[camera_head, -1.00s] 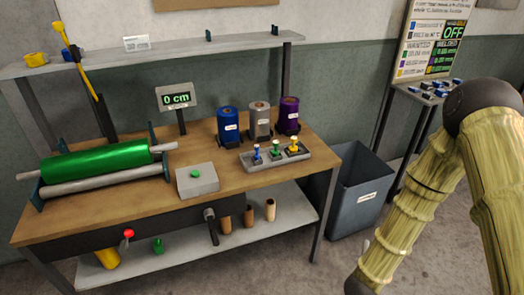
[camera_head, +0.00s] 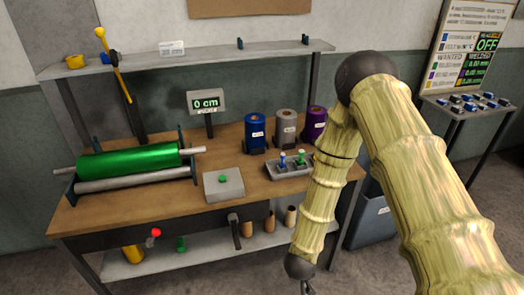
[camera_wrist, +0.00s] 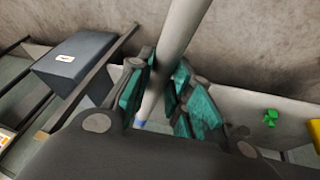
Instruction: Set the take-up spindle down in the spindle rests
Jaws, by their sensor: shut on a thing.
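My gripper (camera_wrist: 160,95) is shut on a pale grey rod, the take-up spindle (camera_wrist: 182,30), in the wrist view. The rod runs up between the teal finger pads, and its ends are not clearly visible. In the head view the gripper and spindle are below the picture's bottom edge, in front of the bench. Two small dark upright brackets (camera_head: 240,42) stand apart on the wall shelf with nothing across them. Dark teal end brackets (camera_head: 187,148) flank the green roll on the bench; I cannot tell which pair is the spindle rests.
The bench (camera_head: 120,212) carries a green roll (camera_head: 130,159), a grey button box (camera_head: 223,185), a display (camera_head: 207,102), several spools and a small tray (camera_head: 290,170). A yellow-handled lever (camera_head: 115,65) rises at left. A dark bin (camera_head: 370,222) stands at right, partly behind my arm.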

